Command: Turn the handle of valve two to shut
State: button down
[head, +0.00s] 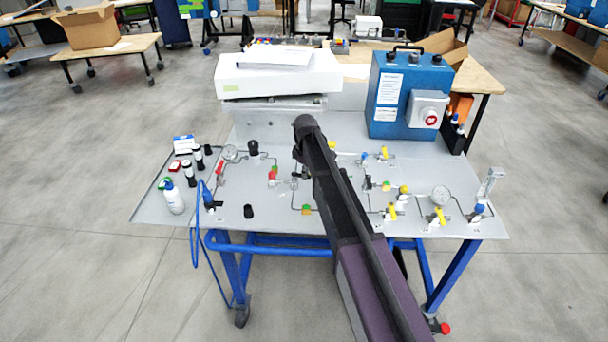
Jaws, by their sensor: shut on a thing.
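The grey panel (285,228) lies flat on a blue-framed cart and carries several small valves joined by thin tubes. Yellow handles stand right of my arm, at the back (384,152), at the front (392,210) and at the far right (440,215). No label shows which is valve two. My arm reaches over the middle of the panel and hides part of it. My gripper is hidden behind the arm.
A blue case (388,72) with a red knob stands at the back right. A white box (278,76) is at the back left. A white bottle (172,196) and small dark bottles stand on the left edge.

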jog(key=shift+w+n, duration=0.35)
jog(key=shift+n, duration=0.75)
jog(key=c, duration=0.6)
grip_release()
jog(key=shift+s+m, duration=0.1)
jog(key=shift+m, duration=0.3)
